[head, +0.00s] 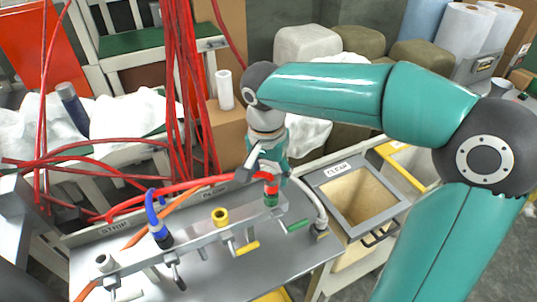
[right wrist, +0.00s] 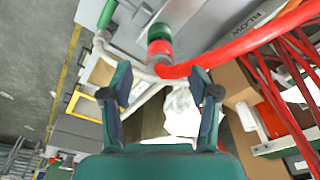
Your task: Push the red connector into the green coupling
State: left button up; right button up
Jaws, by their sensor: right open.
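The red connector (head: 271,187) sits at the end of a red hose, directly above the green coupling (head: 271,201) on the metal rail. In the right wrist view the red connector (right wrist: 160,48) meets the green coupling (right wrist: 160,32) end to end; how deep it sits I cannot tell. My right gripper (head: 265,172) is at the connector in the head view, partly covering it and the hose end. In the right wrist view my right gripper (right wrist: 163,88) is open and empty, with the connector beyond its fingertips. My left gripper is not in view.
A green lever (head: 298,225) and a yellow lever (head: 247,248) stick out in front. A bin marked CLEAR (head: 322,185) stands beside the bench.

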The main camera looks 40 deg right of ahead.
notch_tip(320, 180, up, 6)
jog(key=shift+s+a+r, duration=0.2)
jog(key=shift+a+r, duration=0.05)
jog(key=shift+a, duration=0.1)
dwell(0.4)
